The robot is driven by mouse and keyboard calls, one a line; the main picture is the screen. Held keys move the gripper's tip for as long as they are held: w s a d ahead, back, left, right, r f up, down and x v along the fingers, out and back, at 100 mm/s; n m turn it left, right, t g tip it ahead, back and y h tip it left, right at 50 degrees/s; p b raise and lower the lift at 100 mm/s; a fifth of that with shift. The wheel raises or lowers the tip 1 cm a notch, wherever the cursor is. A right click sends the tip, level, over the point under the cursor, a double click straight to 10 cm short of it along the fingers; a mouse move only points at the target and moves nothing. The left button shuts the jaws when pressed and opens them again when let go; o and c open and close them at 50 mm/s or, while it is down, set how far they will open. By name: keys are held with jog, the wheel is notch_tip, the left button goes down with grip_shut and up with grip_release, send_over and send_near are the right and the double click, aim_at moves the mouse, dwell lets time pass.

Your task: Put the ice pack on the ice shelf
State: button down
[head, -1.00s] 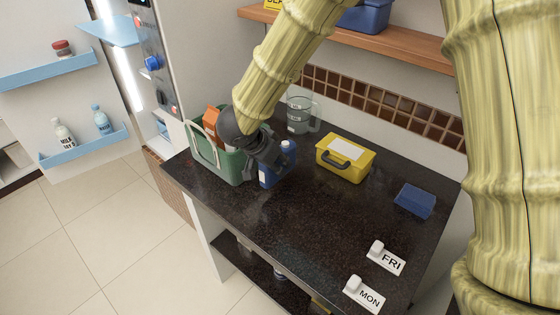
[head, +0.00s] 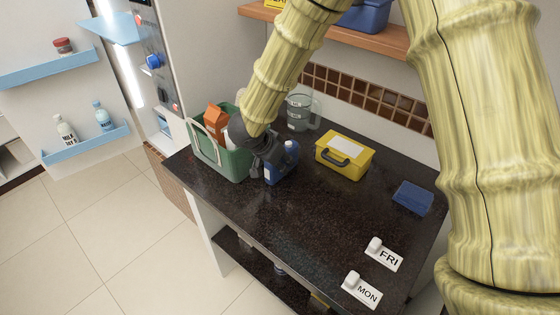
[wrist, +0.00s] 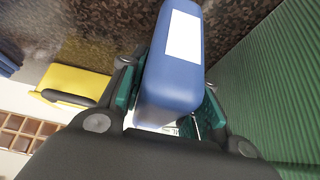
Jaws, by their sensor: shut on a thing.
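A blue ice pack (head: 286,168) with a white label is held in my gripper (head: 266,172) above or at the dark counter, beside the green basket. In the wrist view the blue pack (wrist: 172,83) sits between the two fingers of my gripper (wrist: 166,108), label facing up in the picture. Whether its base touches the counter I cannot tell. A pale blue shelf (head: 112,29) juts from the open fridge at the upper left; I cannot tell if it is the ice shelf.
The green basket (head: 232,165) holds an orange carton (head: 215,118). A yellow box (head: 343,160), glass jug (head: 297,114) and blue block (head: 413,197) stand on the counter (head: 300,215). FRI (head: 384,255) and MON (head: 362,290) tags lie in front. Fridge door shelves (head: 85,145) hold bottles.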

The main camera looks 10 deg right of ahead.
jog(key=shift+f, duration=0.1)
jog(key=c, duration=1.1)
grip_release()
jog(key=shift+f, duration=0.1)
jog(key=shift+o, duration=0.2)
jog(key=shift+r, duration=0.2)
